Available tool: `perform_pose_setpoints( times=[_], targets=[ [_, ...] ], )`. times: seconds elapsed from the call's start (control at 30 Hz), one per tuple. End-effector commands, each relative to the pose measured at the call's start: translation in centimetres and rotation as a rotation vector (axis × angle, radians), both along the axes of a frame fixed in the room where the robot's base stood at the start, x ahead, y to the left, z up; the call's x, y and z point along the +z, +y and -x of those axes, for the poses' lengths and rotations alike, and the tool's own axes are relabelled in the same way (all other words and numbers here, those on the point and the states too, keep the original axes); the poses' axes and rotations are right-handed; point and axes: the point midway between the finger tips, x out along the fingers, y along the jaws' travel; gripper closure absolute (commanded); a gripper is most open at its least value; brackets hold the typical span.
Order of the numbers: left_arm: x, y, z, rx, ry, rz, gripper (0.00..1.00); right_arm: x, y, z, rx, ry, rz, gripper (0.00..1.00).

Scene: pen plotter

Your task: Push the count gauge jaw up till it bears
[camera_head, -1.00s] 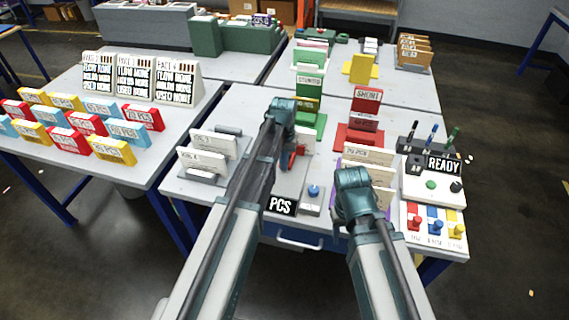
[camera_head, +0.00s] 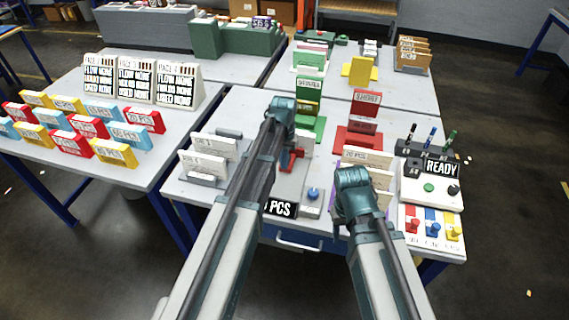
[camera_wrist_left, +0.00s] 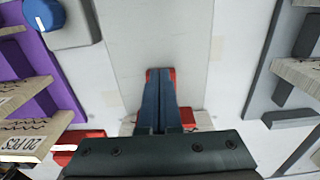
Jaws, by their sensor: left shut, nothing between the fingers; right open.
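The count gauge stands at the front middle of the near table, with a black PCS display (camera_head: 281,209) whose left part is hidden by my left arm. A red part, apparently its jaw (camera_head: 297,156), shows beside my left gripper (camera_head: 284,140) in the head view. In the left wrist view my left gripper (camera_wrist_left: 161,103) is shut and empty, over the pale gauge bed (camera_wrist_left: 155,35). Red edges show around its fingertips, and a red block (camera_wrist_left: 78,147) lies at their left. Contact cannot be told. My right gripper (camera_head: 345,228) is open, mostly hidden by its wrist, near the purple card holder.
A blue button (camera_head: 313,193) is right of the gauge bed. White cards in a grey rack (camera_head: 205,180) stand left; a purple holder (camera_wrist_left: 40,60) with cards stands right. A READY panel (camera_head: 442,168) and coloured levers (camera_head: 433,230) are at the far right.

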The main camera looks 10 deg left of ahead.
Motion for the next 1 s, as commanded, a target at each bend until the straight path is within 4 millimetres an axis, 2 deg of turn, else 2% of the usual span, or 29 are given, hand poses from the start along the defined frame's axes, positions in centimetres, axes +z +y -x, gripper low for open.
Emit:
perform_pose_setpoints(
  times=[0.03,0.8,1.0],
  targets=[
    [0.9,0.0,0.0,0.0,0.001,0.0,1.0,0.9,0.0,0.0,0.0,0.0,0.0,0.5],
    [6.7,0.0,0.2,0.0,0.005,0.0,1.0,6.7,0.0,0.0,0.0,0.0,0.0,0.5],
    [7.3,0.0,0.2,0.0,0.005,0.0,1.0,7.4,0.0,0.0,0.0,0.0,0.0,0.5]
  ],
)
